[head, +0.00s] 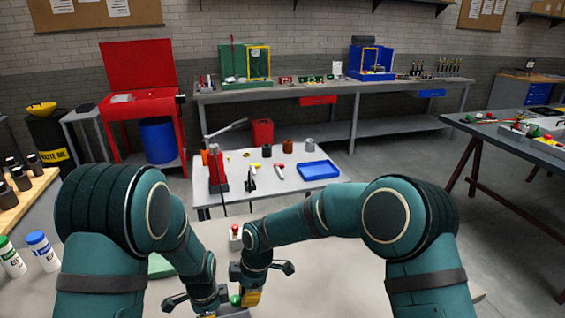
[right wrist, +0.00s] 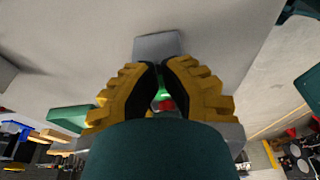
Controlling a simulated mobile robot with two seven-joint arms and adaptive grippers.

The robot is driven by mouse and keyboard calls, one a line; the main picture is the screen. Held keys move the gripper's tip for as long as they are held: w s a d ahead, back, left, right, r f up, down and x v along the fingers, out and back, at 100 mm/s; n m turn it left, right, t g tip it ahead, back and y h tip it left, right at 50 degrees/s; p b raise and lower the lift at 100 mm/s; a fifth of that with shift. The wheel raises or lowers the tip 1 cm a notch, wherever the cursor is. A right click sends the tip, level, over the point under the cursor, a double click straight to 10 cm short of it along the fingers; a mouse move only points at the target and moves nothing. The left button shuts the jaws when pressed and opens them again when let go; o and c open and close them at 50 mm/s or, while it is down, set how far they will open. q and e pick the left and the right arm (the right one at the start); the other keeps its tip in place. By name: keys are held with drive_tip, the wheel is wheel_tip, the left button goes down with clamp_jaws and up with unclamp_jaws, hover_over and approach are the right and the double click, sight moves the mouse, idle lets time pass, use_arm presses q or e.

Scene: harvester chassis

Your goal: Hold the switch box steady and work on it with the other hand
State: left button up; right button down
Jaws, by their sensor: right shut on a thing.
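The switch box (head: 236,313) is a grey box at the bottom edge of the head view, mostly cut off and covered by my arms. A green knob (head: 235,300) shows on it. In the right wrist view its grey body (right wrist: 228,131) shows beside my fingers. My right gripper (head: 250,297) has yellow fingers pointing down at the box. In the right wrist view its fingertips (right wrist: 160,78) are close together, with a small green and red part (right wrist: 165,102) between them. My left gripper (head: 207,305) is low at the box's left side; its fingertips are hidden.
Bottles (head: 42,250) stand at the left. A farther table holds a blue tray (head: 318,170) and tools.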

drive_tip(key=shift+a, duration=0.3)
idle(0.7)
drive_tip(key=shift+w+a, duration=0.1)
idle(0.5)
drive_tip(key=shift+w+d, duration=0.1)
drive_tip(key=shift+d, duration=0.1)
